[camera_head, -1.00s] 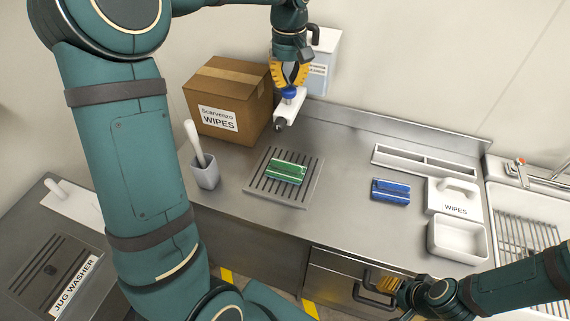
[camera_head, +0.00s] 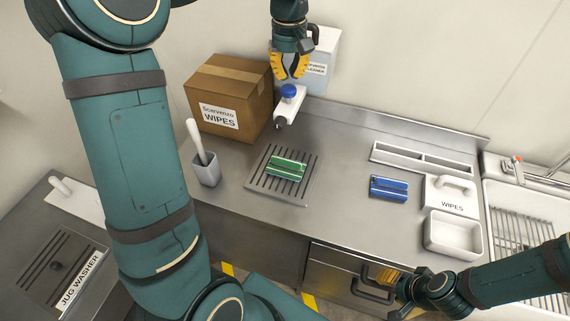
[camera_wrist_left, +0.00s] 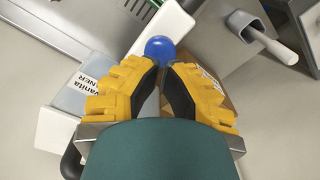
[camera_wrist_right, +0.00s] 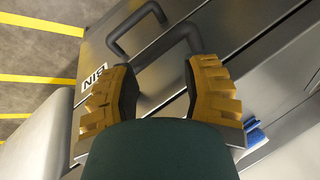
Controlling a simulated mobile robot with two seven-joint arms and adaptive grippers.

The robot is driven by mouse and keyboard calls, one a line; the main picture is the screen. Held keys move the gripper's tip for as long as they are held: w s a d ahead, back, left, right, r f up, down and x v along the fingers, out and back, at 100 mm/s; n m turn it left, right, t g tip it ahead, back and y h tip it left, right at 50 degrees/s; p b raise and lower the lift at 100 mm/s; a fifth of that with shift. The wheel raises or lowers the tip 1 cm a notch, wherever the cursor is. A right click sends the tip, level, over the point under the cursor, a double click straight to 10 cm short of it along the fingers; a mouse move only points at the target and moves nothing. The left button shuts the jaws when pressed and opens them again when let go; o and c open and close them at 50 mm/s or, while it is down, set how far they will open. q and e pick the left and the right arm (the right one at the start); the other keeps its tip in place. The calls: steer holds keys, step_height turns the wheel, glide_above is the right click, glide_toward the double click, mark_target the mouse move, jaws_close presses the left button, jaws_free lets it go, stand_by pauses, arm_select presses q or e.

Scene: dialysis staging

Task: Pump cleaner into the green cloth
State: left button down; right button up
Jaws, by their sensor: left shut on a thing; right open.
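The green cloth (camera_head: 287,167) lies folded on the slotted drain plate (camera_head: 256,180) on the steel counter. The white cleaner dispenser (camera_head: 290,107) is at the counter's back, its dark nozzle tip pointing forward, behind the cloth. Its round blue pump head (camera_head: 289,90) also shows in the left wrist view (camera_wrist_left: 160,47). My left gripper (camera_head: 289,76) is at the pump head from above, its fingers drawn close together; their exact contact is hard to see. My right gripper (camera_head: 397,296) is open and empty by the drawer front; it also shows in the right wrist view (camera_wrist_right: 160,75).
A cardboard wipes box (camera_head: 232,97) and a grey cup with a white handle (camera_head: 206,168) stand left. Bare counter lies between the cloths. Drawer handles (camera_wrist_right: 137,33) face my right gripper.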

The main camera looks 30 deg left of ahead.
step_height(320, 180, up, 6)
steer(key=p, duration=0.5)
steer(key=shift+f+p, duration=0.2)
steer(key=shift+p, duration=0.1)
